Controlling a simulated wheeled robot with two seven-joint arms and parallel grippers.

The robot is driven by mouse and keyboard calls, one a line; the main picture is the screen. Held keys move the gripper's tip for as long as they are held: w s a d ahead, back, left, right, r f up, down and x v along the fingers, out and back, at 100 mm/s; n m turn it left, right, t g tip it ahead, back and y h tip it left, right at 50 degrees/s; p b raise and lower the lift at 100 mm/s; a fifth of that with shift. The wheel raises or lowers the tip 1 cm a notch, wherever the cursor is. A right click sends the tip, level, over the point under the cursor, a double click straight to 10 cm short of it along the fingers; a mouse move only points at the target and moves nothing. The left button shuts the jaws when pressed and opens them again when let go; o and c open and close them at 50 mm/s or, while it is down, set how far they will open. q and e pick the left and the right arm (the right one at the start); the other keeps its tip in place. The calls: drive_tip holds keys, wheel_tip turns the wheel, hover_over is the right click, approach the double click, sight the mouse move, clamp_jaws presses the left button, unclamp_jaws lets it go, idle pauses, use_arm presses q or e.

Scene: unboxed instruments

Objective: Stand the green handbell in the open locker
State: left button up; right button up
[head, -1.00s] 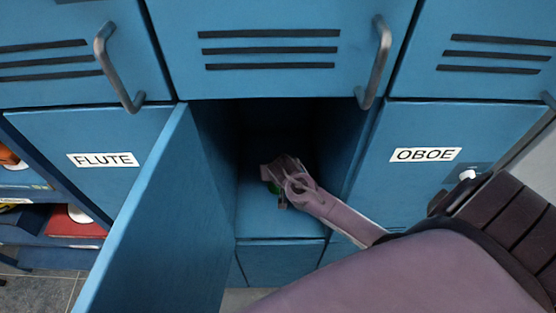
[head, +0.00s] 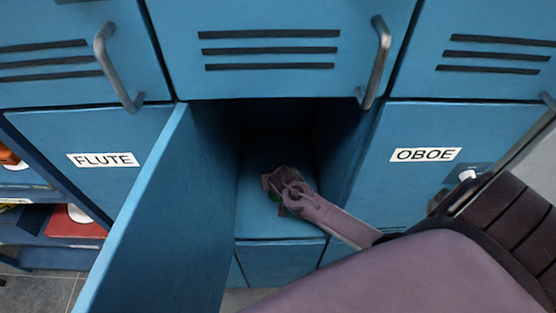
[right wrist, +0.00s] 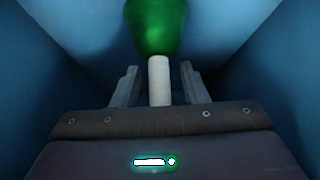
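The open locker (head: 262,222) is the middle blue compartment, with its door (head: 150,225) swung out to the left. My right gripper (head: 272,186) is inside it, low over the floor. In the right wrist view my right gripper (right wrist: 158,88) is open, with a finger on each side of the pale handle and a gap to each. The green handbell (right wrist: 155,25) lies beyond the fingertips, its handle toward me. My left gripper is not in view.
Shut lockers labelled FLUTE (head: 103,160) and OBOE (head: 425,155) flank the opening. Shut upper doors have protruding handles (head: 375,65). Shelves with a red item (head: 72,224) stand at the far left. Locker walls are close on both sides of my gripper.

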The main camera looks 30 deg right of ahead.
drive_tip(key=shift+r, duration=0.15)
drive_tip(key=shift+s+r, duration=0.1)
drive_tip(key=shift+r, duration=0.05)
drive_tip(key=v, duration=1.1)
drive_tip(key=shift+s+r, duration=0.15)
drive_tip(key=shift+r, duration=0.15)
drive_tip(key=shift+a+f, duration=0.1)
drive_tip(key=shift+a, duration=0.05)
